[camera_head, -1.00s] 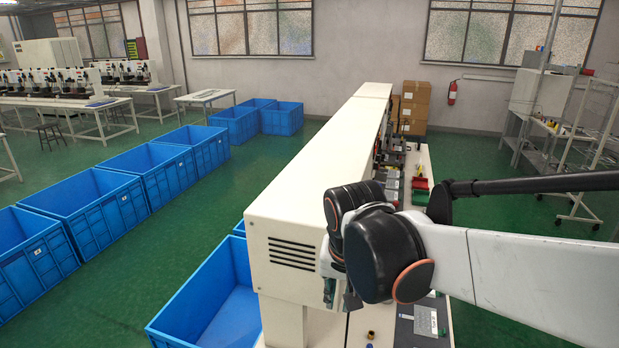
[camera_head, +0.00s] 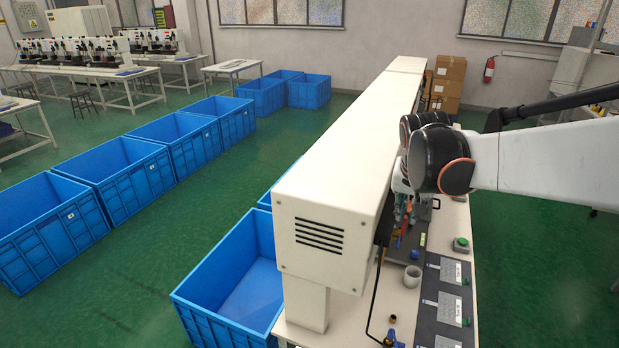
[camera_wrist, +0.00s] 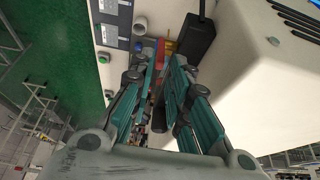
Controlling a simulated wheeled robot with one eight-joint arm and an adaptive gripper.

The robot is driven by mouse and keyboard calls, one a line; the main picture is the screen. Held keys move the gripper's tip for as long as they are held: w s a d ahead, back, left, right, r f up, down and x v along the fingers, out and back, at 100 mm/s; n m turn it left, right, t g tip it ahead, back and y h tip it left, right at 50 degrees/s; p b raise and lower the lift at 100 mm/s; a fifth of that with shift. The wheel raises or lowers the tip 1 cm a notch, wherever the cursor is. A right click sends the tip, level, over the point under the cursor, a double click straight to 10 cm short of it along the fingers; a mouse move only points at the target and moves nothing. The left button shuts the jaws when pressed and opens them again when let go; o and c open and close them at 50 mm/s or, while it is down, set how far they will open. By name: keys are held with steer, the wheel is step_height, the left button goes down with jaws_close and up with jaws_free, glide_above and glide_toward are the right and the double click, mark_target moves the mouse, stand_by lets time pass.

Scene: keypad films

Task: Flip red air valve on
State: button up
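The white overhead housing (camera_head: 338,160) runs close along the left of my arm. On the bench are a pale cup (camera_head: 412,277), a green button box (camera_head: 461,244) and dark keypad panels (camera_head: 447,300). Blue bins (camera_head: 75,215) stand on the floor at left.

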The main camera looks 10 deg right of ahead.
mark_target(406, 218)
steer(key=b+x, duration=0.3)
steer(key=x, duration=0.3)
steer(key=shift+w+d+f+b, duration=0.1)
steer(key=shift+w+f+b, duration=0.05)
steer(key=shift+f+b, duration=0.15)
steer(key=shift+r, duration=0.1)
jaws_close()
